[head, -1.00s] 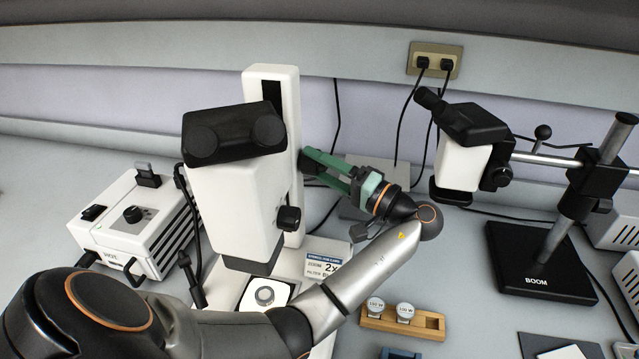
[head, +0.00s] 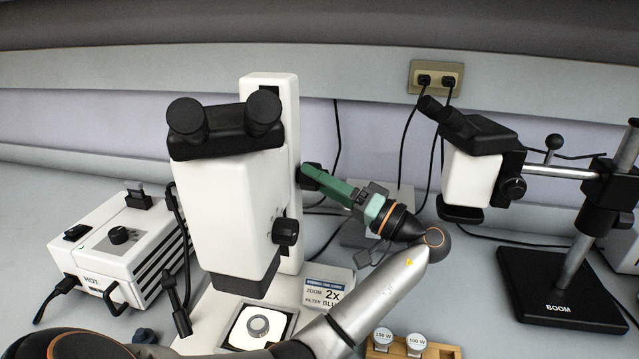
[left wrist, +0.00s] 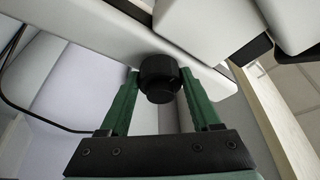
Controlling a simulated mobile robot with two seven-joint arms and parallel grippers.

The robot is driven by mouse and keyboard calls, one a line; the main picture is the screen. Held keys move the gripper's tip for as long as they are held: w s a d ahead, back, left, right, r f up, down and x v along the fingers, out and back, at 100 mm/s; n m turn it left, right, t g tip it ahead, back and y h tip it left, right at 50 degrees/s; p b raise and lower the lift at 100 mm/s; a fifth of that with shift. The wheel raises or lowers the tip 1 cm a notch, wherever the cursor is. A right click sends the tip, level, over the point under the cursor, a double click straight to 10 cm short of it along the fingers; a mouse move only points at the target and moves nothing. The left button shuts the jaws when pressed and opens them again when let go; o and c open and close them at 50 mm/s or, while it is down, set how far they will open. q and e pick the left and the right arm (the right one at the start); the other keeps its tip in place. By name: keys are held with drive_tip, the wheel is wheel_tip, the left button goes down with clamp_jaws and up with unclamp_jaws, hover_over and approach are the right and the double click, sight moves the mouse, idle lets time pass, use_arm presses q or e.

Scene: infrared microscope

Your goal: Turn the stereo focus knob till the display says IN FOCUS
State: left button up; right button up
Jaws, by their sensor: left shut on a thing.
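The white stereo microscope (head: 225,215) with black eyepieces stands left of centre in the head view. Its black focus knob (head: 313,172) is on the right side of the white column. In the left wrist view the round knob (left wrist: 158,78) sits between the two green fingers. My left gripper (head: 308,176) reaches in from the right and is shut on the knob, its fingers seen nearly edge-on. A second black knob (head: 285,232) is lower on the microscope body, clear of the fingers. I cannot read any IN FOCUS text. My right gripper is not in view.
A card (head: 328,286) reading ZOOM 2x stands by the microscope base. A white lamp box (head: 118,250) is at left. A boom microscope (head: 472,170) stands at right. A wooden holder (head: 440,352) with labelled caps is in front. A grey box (head: 388,200) is behind my gripper.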

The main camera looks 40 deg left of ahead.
use_arm(q)
drive_tip(key=o, duration=1.4)
drive_tip(key=shift+c, duration=0.2)
drive_tip(key=b+v, duration=0.2)
drive_tip(key=v, duration=1)
drive_tip(key=shift+d, duration=0.25)
